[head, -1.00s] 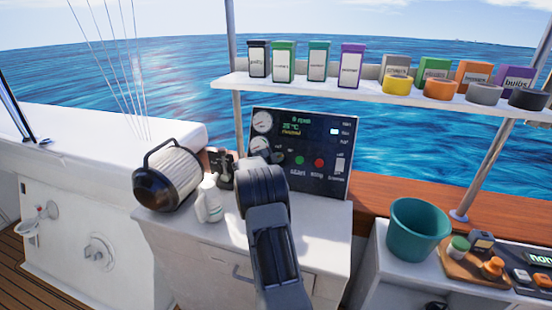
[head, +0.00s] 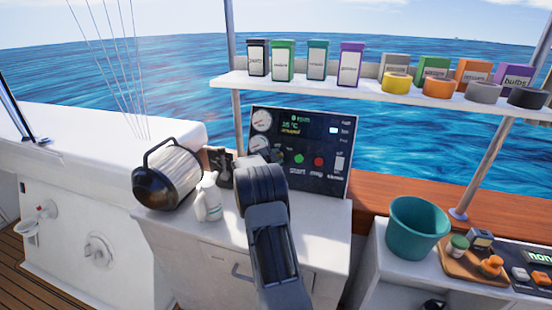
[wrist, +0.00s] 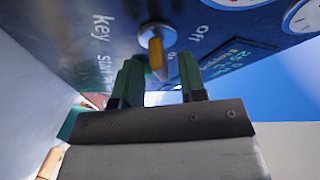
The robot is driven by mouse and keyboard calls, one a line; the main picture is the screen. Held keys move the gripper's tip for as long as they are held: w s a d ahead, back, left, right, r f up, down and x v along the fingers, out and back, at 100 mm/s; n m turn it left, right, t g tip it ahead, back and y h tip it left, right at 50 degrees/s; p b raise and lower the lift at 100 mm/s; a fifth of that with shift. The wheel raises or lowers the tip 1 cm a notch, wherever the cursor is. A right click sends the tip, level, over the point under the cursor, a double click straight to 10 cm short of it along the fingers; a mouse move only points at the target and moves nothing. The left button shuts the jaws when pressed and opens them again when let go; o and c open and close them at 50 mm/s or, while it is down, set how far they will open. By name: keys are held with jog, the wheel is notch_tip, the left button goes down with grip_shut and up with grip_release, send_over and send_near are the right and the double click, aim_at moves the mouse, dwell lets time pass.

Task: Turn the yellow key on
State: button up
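In the head view the panel (head: 327,135) stands upright at the back of the white console. There my arm covers its lower left part, and I cannot make out the key or the fingertips.
A black-and-white cylindrical machine (head: 168,177) and a white spray bottle (head: 208,200) stand left of my arm. A shelf (head: 300,88) with boxes and tape rolls hangs above. A teal bucket (head: 417,230) stands to the right.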

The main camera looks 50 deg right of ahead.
jog(key=v, duration=0.7)
jog(key=shift+a, duration=0.15)
jog(key=shift+a, duration=0.1)
dwell(0.4)
